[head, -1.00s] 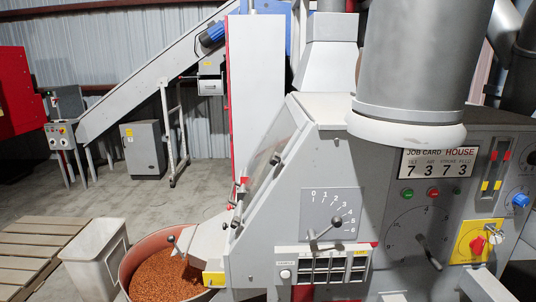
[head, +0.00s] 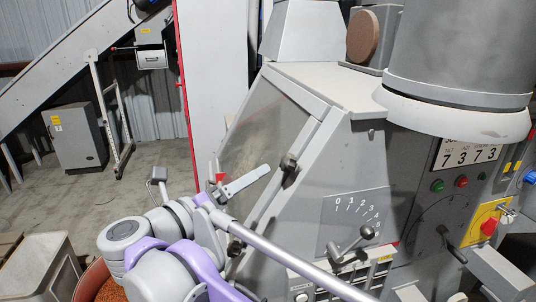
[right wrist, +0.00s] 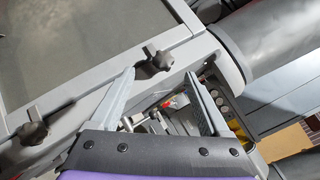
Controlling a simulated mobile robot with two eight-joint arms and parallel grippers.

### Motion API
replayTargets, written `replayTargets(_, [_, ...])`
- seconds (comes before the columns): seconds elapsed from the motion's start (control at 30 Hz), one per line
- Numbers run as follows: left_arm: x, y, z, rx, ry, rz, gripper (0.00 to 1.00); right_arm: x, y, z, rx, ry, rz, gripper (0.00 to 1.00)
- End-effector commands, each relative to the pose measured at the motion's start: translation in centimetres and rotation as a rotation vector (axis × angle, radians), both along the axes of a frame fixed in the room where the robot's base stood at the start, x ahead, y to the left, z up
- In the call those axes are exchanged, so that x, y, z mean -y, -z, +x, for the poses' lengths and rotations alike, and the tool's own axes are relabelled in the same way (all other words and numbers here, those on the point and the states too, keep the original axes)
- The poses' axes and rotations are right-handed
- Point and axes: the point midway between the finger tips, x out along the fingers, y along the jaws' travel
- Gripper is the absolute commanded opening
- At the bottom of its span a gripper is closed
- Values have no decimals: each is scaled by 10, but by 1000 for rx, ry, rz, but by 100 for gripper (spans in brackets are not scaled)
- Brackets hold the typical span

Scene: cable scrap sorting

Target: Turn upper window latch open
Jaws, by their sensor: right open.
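The window (head: 262,130) is a tilted dusty pane in the grey machine's sloped front. The upper latch (head: 289,162) is a dark knob at its right frame edge. It also shows in the right wrist view (right wrist: 161,61), just ahead of and between the fingertips. A lower latch (head: 234,247) sits further down the frame and shows at the left in the right wrist view (right wrist: 32,132). My right gripper (right wrist: 160,77) is open and empty; in the head view one grey finger (head: 246,183) points towards the upper latch, apparently short of it. My left gripper is out of view.
A lever with a numbered dial (head: 354,220) stands right of the window. A red switch on a yellow plate (head: 488,227) is further right. A large grey cylinder (head: 460,50) hangs above the panel. An orange-filled tub (head: 108,291) and a pale bin (head: 42,270) stand at lower left.

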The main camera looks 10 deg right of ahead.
Motion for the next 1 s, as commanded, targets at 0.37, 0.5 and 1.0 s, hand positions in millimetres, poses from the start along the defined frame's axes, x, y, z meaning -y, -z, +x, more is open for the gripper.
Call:
replayTargets(0.37, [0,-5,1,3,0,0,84,39,0,24,1,28,13,80])
replayTargets(0.5, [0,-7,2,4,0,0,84,60,0,40,1,28,12,80])
replayTargets(1.0, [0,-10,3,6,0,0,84,87,1,60,0,22,12,80])
